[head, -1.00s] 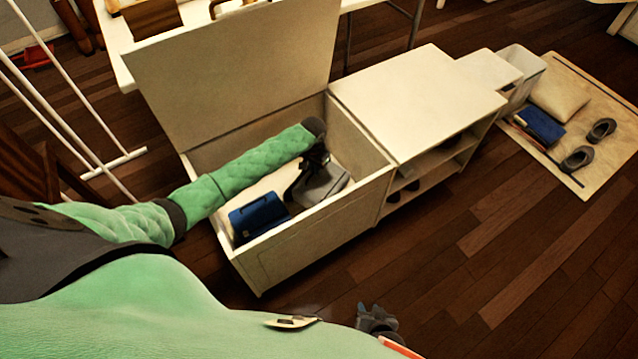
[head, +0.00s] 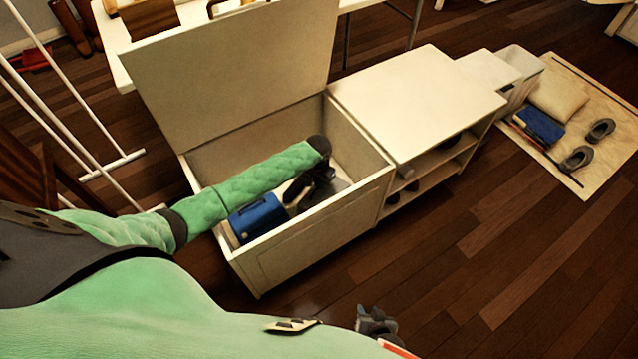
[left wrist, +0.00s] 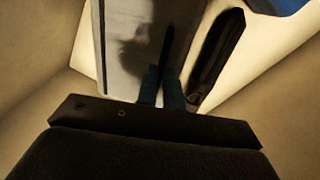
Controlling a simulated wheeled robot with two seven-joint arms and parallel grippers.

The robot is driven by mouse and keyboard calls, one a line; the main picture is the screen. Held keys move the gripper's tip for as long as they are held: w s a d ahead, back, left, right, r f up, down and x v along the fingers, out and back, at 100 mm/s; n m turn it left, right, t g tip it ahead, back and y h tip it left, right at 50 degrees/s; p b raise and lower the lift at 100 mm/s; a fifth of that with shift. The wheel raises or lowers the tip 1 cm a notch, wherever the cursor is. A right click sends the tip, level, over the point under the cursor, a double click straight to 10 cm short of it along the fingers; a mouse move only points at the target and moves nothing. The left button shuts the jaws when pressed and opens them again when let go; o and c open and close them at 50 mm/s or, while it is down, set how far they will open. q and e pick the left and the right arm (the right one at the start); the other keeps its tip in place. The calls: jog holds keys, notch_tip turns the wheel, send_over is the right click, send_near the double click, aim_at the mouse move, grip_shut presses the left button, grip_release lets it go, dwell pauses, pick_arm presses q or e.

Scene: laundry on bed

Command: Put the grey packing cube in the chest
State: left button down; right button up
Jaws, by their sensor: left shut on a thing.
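The white chest (head: 318,238) stands open with its lid (head: 235,75) raised. My left gripper (head: 307,190) reaches down inside it, towards the right part, and is shut on the grey packing cube (head: 336,188). The cube is partly hidden by the gripper in the head view. In the left wrist view the grey cube (left wrist: 125,45) is at the fingertips (left wrist: 162,85). I cannot tell whether it touches the chest floor. My right gripper (head: 376,324) is at the bottom of the head view, away from the chest; its jaws are unclear.
A blue packing cube (head: 258,217) lies in the left part of the chest. A dark elongated thing (left wrist: 215,58) lies near the grey cube. A white shelf unit (head: 415,100) adjoins the chest on the right. The floor in front is clear.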

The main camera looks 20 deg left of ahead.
pick_arm(q)
jog(key=shift+f, duration=0.1)
jog(key=c, duration=1.5)
grip_release()
jog(key=shift+c, duration=0.2)
notch_tip(320, 180, up, 12)
jog(key=p, duration=0.1)
jog(key=shift+a+p, duration=0.15)
jog(key=shift+p, duration=0.25)
